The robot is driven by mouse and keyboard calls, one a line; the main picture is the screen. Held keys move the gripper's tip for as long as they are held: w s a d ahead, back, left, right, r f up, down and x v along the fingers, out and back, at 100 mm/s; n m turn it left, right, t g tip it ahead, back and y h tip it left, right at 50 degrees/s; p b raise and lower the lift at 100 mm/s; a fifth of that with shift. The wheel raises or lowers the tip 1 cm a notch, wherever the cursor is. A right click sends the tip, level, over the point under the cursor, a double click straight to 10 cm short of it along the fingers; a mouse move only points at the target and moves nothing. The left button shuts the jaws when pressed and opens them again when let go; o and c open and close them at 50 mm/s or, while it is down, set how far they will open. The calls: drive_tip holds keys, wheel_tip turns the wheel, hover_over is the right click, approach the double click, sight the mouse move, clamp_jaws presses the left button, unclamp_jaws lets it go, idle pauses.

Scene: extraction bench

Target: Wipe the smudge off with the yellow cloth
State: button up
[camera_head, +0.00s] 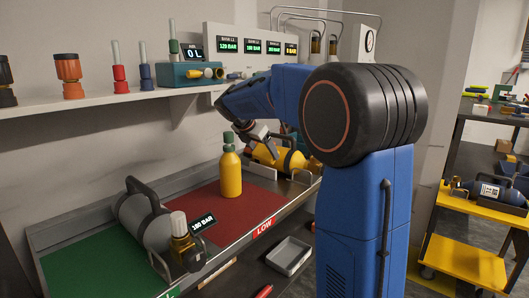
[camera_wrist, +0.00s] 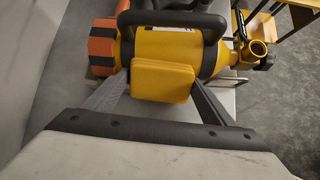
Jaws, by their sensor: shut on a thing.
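The yellow cloth (camera_wrist: 163,82) is a folded pad between the fingers of my gripper (camera_wrist: 160,90) in the wrist view. My gripper is shut on it. The pad is in front of a lying yellow cylinder (camera_wrist: 165,45) with a black handle and an orange end; I cannot tell whether they touch. In the head view my gripper (camera_head: 262,137) is above and beside this yellow cylinder (camera_head: 292,161), at the far end of the bench. I cannot make out the smudge in either view; the cloth and gripper cover part of the cylinder.
A yellow bottle with a green top (camera_head: 231,175) stands on the red mat (camera_head: 200,208), close to my gripper. A grey cylinder (camera_head: 140,218) lies at the left near the green mat (camera_head: 95,270). A shelf (camera_head: 110,102) with fittings runs along the wall.

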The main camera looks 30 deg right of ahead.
drive_tip(key=shift+v, duration=2.35)
drive_tip(key=shift+a+f, duration=0.1)
drive_tip(key=shift+a, duration=0.1)
drive_tip(key=v, duration=0.3)
drive_tip(key=shift+f, duration=0.15)
drive_tip(key=shift+s, duration=0.1)
